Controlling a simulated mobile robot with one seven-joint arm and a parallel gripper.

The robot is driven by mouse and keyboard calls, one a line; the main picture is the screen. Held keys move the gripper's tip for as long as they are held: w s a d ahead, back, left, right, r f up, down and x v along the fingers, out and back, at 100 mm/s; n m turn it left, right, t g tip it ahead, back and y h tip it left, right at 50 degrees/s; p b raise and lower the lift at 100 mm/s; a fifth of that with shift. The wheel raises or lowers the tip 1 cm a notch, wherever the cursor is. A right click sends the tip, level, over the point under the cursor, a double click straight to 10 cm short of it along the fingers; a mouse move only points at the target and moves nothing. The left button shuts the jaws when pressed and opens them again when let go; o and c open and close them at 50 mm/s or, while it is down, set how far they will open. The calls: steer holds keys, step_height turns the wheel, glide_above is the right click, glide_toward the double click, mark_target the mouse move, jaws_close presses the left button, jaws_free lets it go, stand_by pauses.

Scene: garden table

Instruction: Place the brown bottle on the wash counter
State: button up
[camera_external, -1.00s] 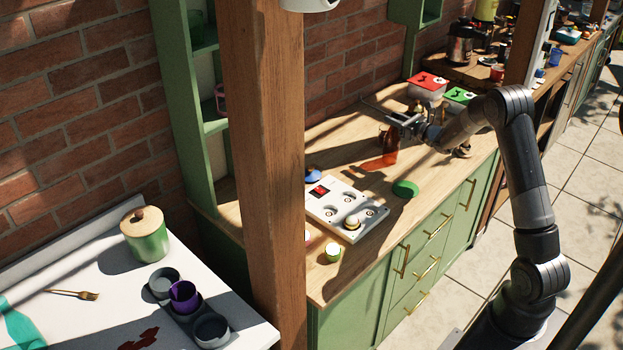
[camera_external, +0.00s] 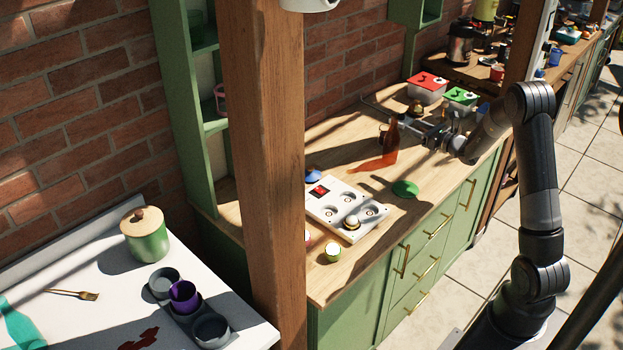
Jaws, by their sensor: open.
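My gripper (camera_external: 408,128) is open, just right of the bottle at about neck height. The bottle seems to be outside the jaws, but the view is too small to tell whether they touch. I cannot tell which surface is the wash counter.
Red-lidded (camera_external: 428,87) and green-lidded (camera_external: 459,98) boxes stand behind my gripper. A wooden post (camera_external: 270,150) hides part of the counter's left end.

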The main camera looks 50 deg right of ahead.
steer(key=s+a+r+n+g+y, duration=0.35)
steer(key=a+n, duration=0.25)
steer(key=a, duration=0.4)
steer(key=s+a+r+n+g+y, duration=0.25)
steer(key=s+a+n, duration=0.3)
steer(key=a, duration=0.35)
steer(key=s+a+r+n+g+y, duration=0.2)
steer(key=s+a+n+g+y, duration=0.15)
steer(key=a+n, duration=0.5)
steer(key=s+a+n+g+h, duration=0.3)
steer(key=s+n+h, duration=0.5)
steer(key=s+n, duration=0.7)
steer(key=s, duration=0.5)
steer(key=shift+s+a+h, duration=0.15)
steer(key=shift+s+h, duration=0.2)
steer(key=shift+o, duration=1.1)
steer(key=shift+s+d+r+n+h, duration=0.25)
steer(key=shift+d+n+h, duration=0.15)
steer(key=shift+n, duration=0.1)
steer(key=o, duration=0.5)
